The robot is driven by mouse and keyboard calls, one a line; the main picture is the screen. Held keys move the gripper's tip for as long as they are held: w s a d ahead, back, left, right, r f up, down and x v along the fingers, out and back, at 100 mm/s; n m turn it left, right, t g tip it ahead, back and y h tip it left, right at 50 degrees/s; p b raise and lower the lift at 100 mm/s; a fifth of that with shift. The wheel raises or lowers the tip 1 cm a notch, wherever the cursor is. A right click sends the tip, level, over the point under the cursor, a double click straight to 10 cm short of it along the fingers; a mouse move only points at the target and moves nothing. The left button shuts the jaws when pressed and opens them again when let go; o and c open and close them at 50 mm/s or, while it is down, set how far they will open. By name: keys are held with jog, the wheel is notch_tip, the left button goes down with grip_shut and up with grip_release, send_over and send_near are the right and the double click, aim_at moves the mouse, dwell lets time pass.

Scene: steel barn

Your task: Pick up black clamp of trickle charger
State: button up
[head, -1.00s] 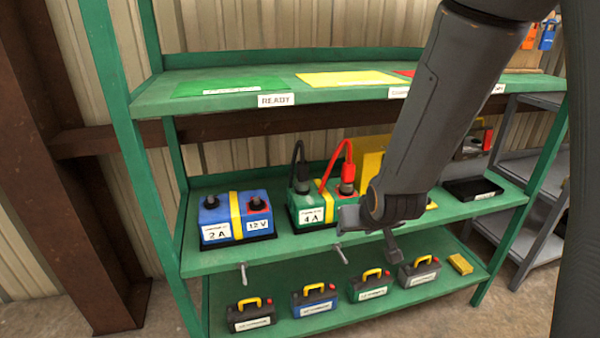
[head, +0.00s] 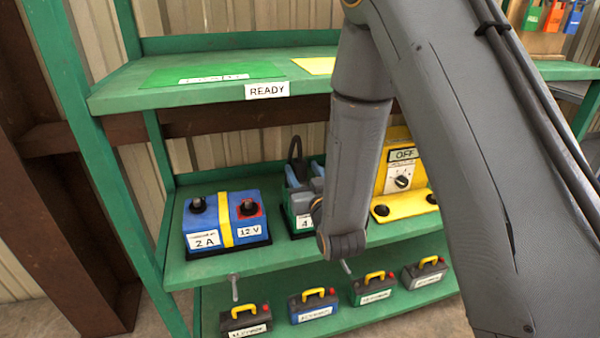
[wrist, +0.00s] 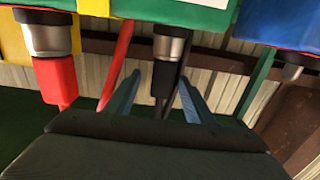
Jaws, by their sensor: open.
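The black clamp (wrist: 167,78) sits on a metal post of the green 4 A battery (wrist: 205,14). In the head view only its black cable loop (head: 295,150) shows clearly; the clamp is mostly hidden by my gripper (head: 304,174). In the wrist view, my open gripper (wrist: 159,82) has one finger on each side of the black clamp, with gaps visible and nothing gripped. The red clamp (wrist: 57,82) is on the other post, to the left there. The yellow charger (head: 398,160), its dial by an OFF label, stands right of the green battery, partly behind my arm.
A blue 2 A 12 V battery (head: 226,222) stands left of the green one on the middle shelf (head: 255,262). The upper shelf (head: 200,100) hangs above. Several small cases with yellow handles (head: 313,305) line the lower shelf.

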jog(key=p+x, duration=0.1)
jog(key=x, duration=0.5)
jog(key=shift+s+a, duration=0.1)
jog(key=shift+a, duration=0.05)
grip_shut()
